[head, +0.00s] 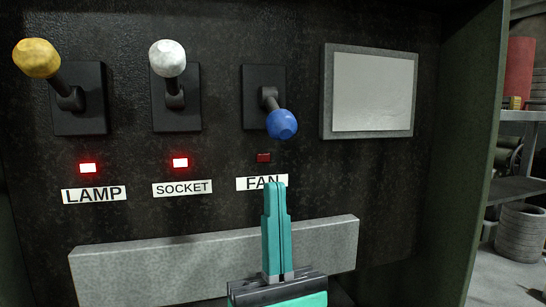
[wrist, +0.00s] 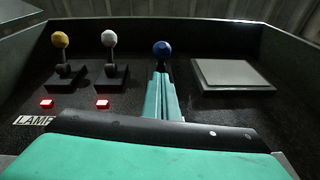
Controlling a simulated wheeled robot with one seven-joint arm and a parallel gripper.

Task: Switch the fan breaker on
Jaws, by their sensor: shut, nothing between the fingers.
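The fan breaker has a blue-knobbed lever (head: 281,124) on a dark base plate, and the lever points down. Its indicator (head: 263,158) is dark, above the FAN label (head: 250,184). The blue knob also shows in the wrist view (wrist: 162,48), just beyond my fingertips. My gripper (head: 275,187) has teal fingers closed together with nothing between them. It is below the blue knob in the head view, and its tips cover part of the FAN label. The wrist view shows the closed fingers (wrist: 161,80) in line with the knob; I cannot tell whether they touch it.
The yellow LAMP lever (head: 37,58) and white SOCKET lever (head: 168,58) point up at left, with red indicators lit. A grey framed panel (head: 370,92) is at right. A grey ledge (head: 130,272) crosses below the labels. Cabinet side walls (head: 478,150) bound the space.

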